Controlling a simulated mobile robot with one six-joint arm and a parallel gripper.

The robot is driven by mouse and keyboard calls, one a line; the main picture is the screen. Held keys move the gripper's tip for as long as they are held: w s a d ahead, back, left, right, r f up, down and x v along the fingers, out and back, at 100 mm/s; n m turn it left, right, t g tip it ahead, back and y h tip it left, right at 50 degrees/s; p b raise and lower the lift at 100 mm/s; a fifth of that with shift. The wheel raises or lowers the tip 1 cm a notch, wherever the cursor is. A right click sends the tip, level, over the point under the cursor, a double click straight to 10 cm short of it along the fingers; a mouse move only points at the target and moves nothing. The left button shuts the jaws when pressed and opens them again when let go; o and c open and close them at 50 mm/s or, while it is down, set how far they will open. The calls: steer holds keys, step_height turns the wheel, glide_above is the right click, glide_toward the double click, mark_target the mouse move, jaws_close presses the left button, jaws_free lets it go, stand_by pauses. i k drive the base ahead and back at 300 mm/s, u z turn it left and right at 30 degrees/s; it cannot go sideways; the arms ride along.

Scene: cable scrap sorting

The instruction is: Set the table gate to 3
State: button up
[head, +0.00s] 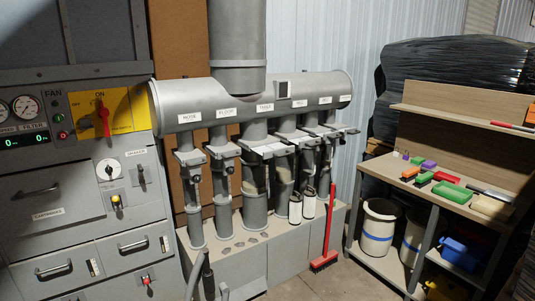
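A grey horizontal manifold pipe (235,99) carries several labels above a row of vertical duct branches. The third label from the left appears to read TABLE (265,107). Under it is the table branch (255,208), a grey upright pipe. Its gate (262,148) sits at mid-height with a pale plate reaching to the right. The plate's markings and the gate's setting are too small to read. Neighbouring gates partly overlap it on the right. My gripper is not in view.
A grey control cabinet (70,190) with gauges and a red switch handle (103,118) stands left. A red broom (327,240) leans before the grey plinth (287,257). At right, a wooden bench (420,195) holds coloured items, with white buckets (378,228) below.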

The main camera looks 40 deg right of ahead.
mark_target(275, 150)
steer(key=u, duration=0.25)
steer(key=i, duration=1.15)
steer(key=u, duration=0.2)
